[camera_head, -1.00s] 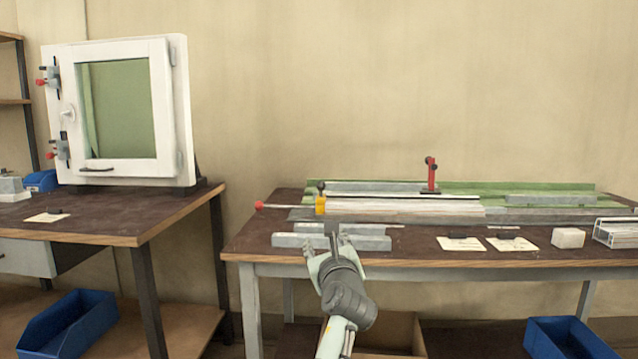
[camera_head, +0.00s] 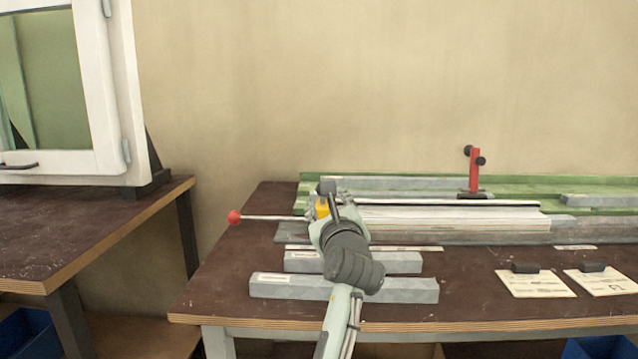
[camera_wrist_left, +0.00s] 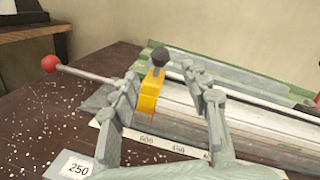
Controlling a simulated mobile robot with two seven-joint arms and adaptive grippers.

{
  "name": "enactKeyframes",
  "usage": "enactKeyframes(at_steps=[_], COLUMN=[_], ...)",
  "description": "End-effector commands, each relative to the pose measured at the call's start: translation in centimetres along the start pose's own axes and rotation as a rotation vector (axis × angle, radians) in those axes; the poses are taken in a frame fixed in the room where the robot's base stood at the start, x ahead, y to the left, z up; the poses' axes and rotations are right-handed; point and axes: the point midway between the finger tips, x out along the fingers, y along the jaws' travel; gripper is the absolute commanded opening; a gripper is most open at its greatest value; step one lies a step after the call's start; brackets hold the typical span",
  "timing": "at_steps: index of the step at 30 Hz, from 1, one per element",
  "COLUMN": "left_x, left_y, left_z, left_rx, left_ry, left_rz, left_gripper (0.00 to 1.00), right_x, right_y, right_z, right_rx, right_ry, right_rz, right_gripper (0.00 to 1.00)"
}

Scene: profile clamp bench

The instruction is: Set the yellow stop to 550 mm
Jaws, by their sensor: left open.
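The yellow stop (camera_wrist_left: 150,92) sits on the rail of the clamp bench, with a dark round knob (camera_wrist_left: 161,58) on top. In the head view the yellow stop (camera_head: 322,209) is mostly hidden behind my left gripper (camera_head: 332,200). In the left wrist view my left gripper (camera_wrist_left: 165,88) is open, its fingers on either side of the stop. Whether they touch it I cannot tell. My right gripper is not in view.
A rod with a red ball (camera_head: 234,217) sticks out left of the rail. A red upright clamp (camera_head: 474,170) stands further right. Grey bars (camera_head: 343,289) lie in front, one labelled 250 (camera_wrist_left: 79,168). Two cards (camera_head: 535,284) lie at the right. A white window stands on the left bench.

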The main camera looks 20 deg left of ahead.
Motion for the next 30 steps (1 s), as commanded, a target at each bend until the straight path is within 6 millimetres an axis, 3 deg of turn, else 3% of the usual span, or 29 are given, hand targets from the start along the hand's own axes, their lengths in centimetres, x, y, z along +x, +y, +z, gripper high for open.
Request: enactKeyframes(at_steps=[5,18,30], left_x=[0.7,7.0,7.8], left_y=[0.0,-0.1,0.0], left_z=[0.0,0.1,0.0], left_rx=[0.000,0.000,-0.001], left_ry=[0.000,-0.001,0.000], left_rz=[0.000,-0.001,0.000], left_gripper=[0.46,0.46,0.45], right_x=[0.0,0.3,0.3], right_y=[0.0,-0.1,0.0], right_z=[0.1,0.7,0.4], right_rx=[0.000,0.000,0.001], right_ry=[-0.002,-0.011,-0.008], right_rz=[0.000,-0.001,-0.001], right_gripper=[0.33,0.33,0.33])
